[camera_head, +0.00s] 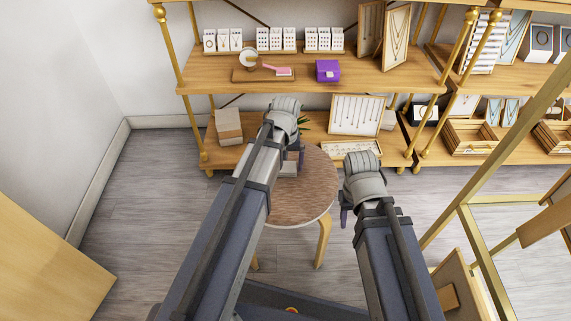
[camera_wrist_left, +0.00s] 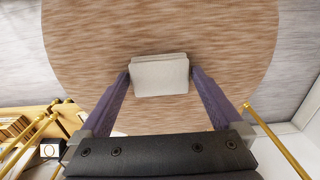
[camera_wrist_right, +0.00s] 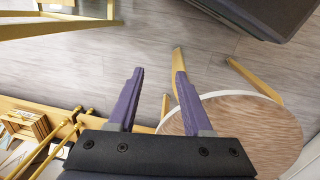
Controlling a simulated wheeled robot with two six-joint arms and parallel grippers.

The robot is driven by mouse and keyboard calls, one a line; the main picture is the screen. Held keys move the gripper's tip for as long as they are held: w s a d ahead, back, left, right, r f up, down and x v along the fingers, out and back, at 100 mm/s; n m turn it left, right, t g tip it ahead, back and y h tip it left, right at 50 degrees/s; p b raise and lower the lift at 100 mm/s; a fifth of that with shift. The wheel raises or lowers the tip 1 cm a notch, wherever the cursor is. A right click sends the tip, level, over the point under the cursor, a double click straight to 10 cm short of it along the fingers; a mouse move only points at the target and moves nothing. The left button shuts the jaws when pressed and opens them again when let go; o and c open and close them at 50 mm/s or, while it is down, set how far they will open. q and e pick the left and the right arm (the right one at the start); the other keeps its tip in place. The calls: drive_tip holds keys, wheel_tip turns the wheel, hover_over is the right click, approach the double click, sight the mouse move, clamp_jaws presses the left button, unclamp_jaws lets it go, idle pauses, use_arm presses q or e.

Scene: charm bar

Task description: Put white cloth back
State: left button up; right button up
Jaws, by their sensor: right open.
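The white cloth (camera_wrist_left: 160,76) is a small folded, pale block on the round wooden stool top (camera_wrist_left: 160,30). In the head view the stool top (camera_head: 318,185) is partly behind my left arm, and the cloth is mostly hidden. My left gripper (camera_wrist_left: 160,71) is over the stool, with a purple finger close along each side of the cloth. I cannot tell whether the fingers press on it. My right gripper (camera_wrist_right: 159,73) is open and empty, above the floor beside the stool. In the head view it is right of the stool.
A wooden shelf (camera_head: 350,80) with gold posts stands behind the stool. It holds earring cards, a purple box (camera_head: 328,71), a wooden board with a pink brush (camera_head: 277,70), and necklace displays. More shelving and a gold frame (camera_head: 480,240) are at right. Floor at left is clear.

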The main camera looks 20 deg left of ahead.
sight(285, 167)
use_arm(q)
drive_tip(key=shift+r, duration=0.1)
wheel_tip(285, 167, up, 12)
drive_tip(key=p, duration=1.2)
